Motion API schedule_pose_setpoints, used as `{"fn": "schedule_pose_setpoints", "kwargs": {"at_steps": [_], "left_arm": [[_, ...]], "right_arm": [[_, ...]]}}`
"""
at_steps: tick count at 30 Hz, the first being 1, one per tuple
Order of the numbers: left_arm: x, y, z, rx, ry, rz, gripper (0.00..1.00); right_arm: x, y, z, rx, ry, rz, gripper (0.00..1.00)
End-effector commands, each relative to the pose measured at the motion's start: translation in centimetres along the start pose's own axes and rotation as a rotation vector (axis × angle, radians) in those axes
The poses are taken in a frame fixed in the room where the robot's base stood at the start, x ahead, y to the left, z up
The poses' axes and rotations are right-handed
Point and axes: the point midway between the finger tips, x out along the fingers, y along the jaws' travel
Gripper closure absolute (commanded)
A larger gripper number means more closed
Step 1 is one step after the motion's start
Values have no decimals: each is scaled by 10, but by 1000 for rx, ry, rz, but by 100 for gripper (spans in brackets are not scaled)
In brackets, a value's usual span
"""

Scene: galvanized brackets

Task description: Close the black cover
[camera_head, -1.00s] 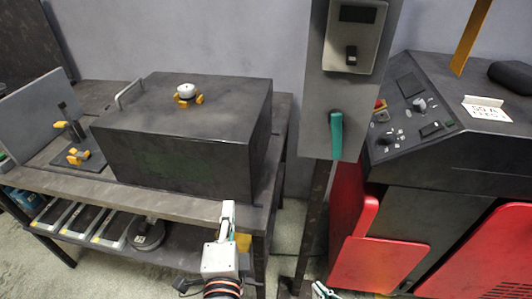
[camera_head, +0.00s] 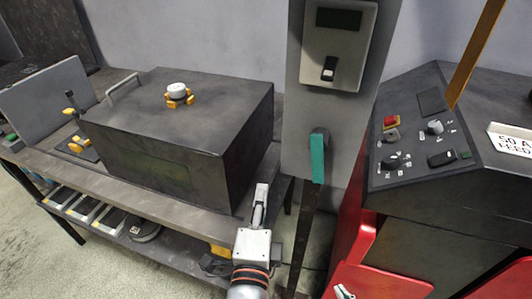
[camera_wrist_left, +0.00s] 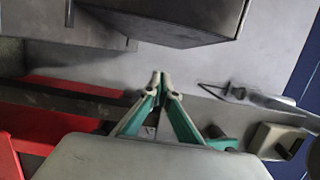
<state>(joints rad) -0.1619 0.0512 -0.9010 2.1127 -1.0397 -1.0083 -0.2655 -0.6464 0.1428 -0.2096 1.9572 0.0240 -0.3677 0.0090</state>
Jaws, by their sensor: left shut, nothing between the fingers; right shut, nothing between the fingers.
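A dark, box-shaped black cover (camera_head: 200,110) sits on the workbench at the left of the head view. It has a grey handle at its back left and a white knob with yellow parts on top. It appears in the left wrist view (camera_wrist_left: 170,18) as a dark block at the top. My left gripper (camera_head: 261,192) is shut and empty, just right of the cover's near right corner, apart from it. Its green fingers meet in the wrist view (camera_wrist_left: 160,77). My right gripper (camera_head: 343,291) is shut, only its tips showing at the bottom edge.
A grey post (camera_head: 300,120) with a switch box and green lever stands right of the bench. A red and black machine (camera_head: 430,215) with a control panel fills the right. The workbench (camera_head: 90,180) holds a grey plate and clamp at left; trays lie below.

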Motion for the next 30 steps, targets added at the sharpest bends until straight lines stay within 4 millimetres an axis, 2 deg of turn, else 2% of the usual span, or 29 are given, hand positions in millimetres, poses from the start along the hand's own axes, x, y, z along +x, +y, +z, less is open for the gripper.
{"fn": "schedule_pose_setpoints", "kwargs": {"at_steps": [5, 8, 22, 27, 30], "left_arm": [[4, -1, 0, 1, 0, -1, 100], [13, -1, 0, 1, 0, -2, 100], [101, -2, 0, 1, 0, -3, 100], [107, -1, 25, 3, -1, 0, 100], [108, -1, 33, 2, 0, 0, 100]], "right_arm": [[-1, -1, -1, 1, 0, -2, 100], [-2, -2, -4, 3, 2, -3, 100], [-10, -1, -20, 7, 11, -2, 100], [-14, 0, -24, 4, 8, -2, 100], [-16, 0, -24, 4, 6, -2, 100]]}}
